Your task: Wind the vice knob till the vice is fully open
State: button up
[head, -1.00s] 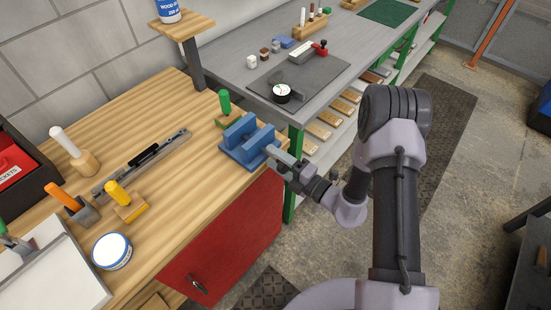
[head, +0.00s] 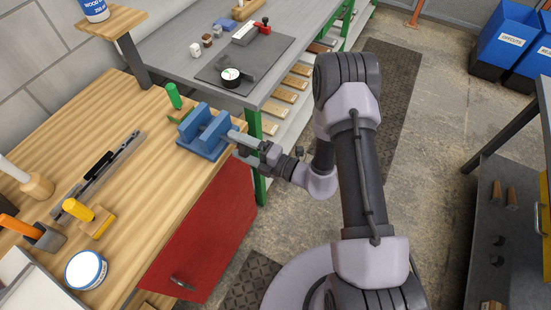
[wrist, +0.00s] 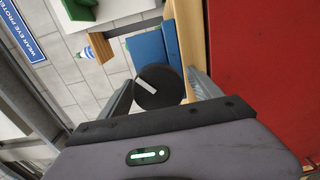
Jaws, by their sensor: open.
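The blue vice (head: 204,148) sits on the near right corner of the wooden bench, with a gap showing between its two upright jaws. Its blue body also shows in the wrist view (wrist: 147,52). The round black vice knob (wrist: 171,97) with a white stripe faces the wrist camera. My gripper (head: 233,143) is at the vice's right side, and the knob is hidden from the head view. In the wrist view my gripper (wrist: 160,80) is open, one finger on each side of the knob. I cannot tell whether either finger touches it.
A green-handled tool (head: 173,94) stands just behind the vice. The red cabinet (head: 205,235) is below the bench edge, close to my arm. The grey table (head: 170,50) with a dial gauge (head: 230,76) lies beyond. Open floor is to the right.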

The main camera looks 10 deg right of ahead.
jog(key=p+v, duration=0.2)
jog(key=v, duration=1.4)
jog(key=shift+s+d, duration=0.1)
